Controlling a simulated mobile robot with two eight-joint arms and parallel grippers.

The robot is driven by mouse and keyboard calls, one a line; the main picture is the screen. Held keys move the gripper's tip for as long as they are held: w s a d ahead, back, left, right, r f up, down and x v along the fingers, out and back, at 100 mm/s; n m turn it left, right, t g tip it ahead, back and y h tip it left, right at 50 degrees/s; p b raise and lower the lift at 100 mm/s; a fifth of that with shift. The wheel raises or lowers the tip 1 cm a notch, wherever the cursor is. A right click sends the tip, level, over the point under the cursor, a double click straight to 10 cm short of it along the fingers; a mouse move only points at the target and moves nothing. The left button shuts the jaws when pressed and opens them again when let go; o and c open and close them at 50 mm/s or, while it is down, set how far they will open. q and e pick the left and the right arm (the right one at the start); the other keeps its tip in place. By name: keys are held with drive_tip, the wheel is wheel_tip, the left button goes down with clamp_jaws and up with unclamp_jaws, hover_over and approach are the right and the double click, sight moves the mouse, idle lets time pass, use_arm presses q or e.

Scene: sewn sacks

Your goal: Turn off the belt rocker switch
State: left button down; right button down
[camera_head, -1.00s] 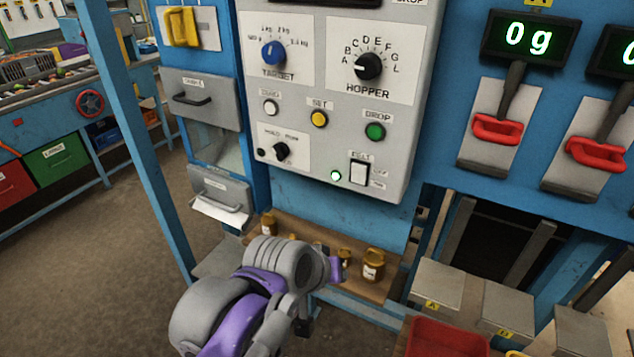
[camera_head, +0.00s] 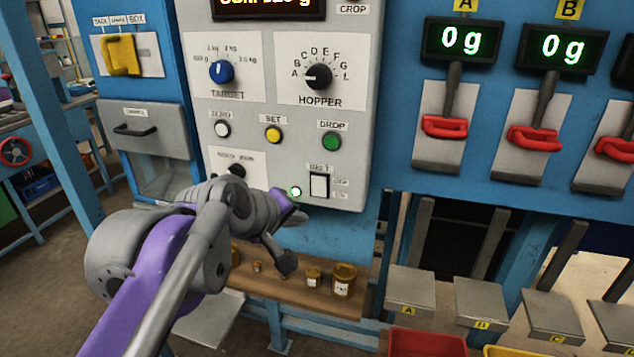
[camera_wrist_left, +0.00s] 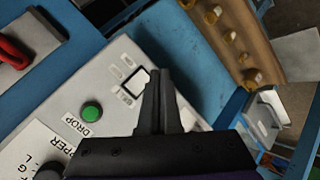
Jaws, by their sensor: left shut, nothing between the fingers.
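The belt rocker switch (camera_head: 319,186) is a white rocker in a dark frame at the lower right of the grey control panel (camera_head: 360,120). A lit green lamp (camera_head: 296,191) is to its left. Which side of the rocker is pressed in is too small to tell. My left gripper (camera_head: 290,215) is just below and left of the switch, partly hidden by its own wrist. In the left wrist view my fingers (camera_wrist_left: 160,82) are shut and empty, and their tips overlap the edge of the switch (camera_wrist_left: 137,81). Contact cannot be told. My right gripper is not in view.
The green DROP button (camera_head: 331,141), yellow SET button (camera_head: 273,135) and white ZERO button (camera_head: 221,129) sit above the switch. My wrist partly covers a lower-left knob (camera_head: 237,171). A wooden shelf (camera_head: 300,296) with several small brass weights is below.

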use_arm(q)
drive_tip(key=p, duration=0.1)
approach(320, 188)
wheel_tip(320, 188, down, 4)
drive_tip(key=d, duration=0.1)
drive_tip(key=shift+w+d+r+p, duration=0.1)
drive_tip(key=shift+w+d+p, duration=0.15)
drive_tip(key=shift+w, duration=0.45)
drive_tip(key=shift+w+d+p, duration=0.15)
drive_tip(key=shift+w+p, duration=0.05)
drive_tip(key=shift+w, duration=0.45)
idle(0.8)
drive_tip(key=shift+w+d+r+p, duration=0.1)
drive_tip(key=shift+w+r+p, duration=0.05)
drive_tip(key=shift+w+p, duration=0.15)
drive_tip(key=shift+w, duration=0.1)
drive_tip(key=shift+w+d+p, duration=0.15)
drive_tip(key=shift+w+p, duration=0.15)
idle(0.6)
drive_tip(key=shift+s, duration=0.15)
drive_tip(key=shift+s+a, duration=0.25)
drive_tip(key=shift+s, duration=0.4)
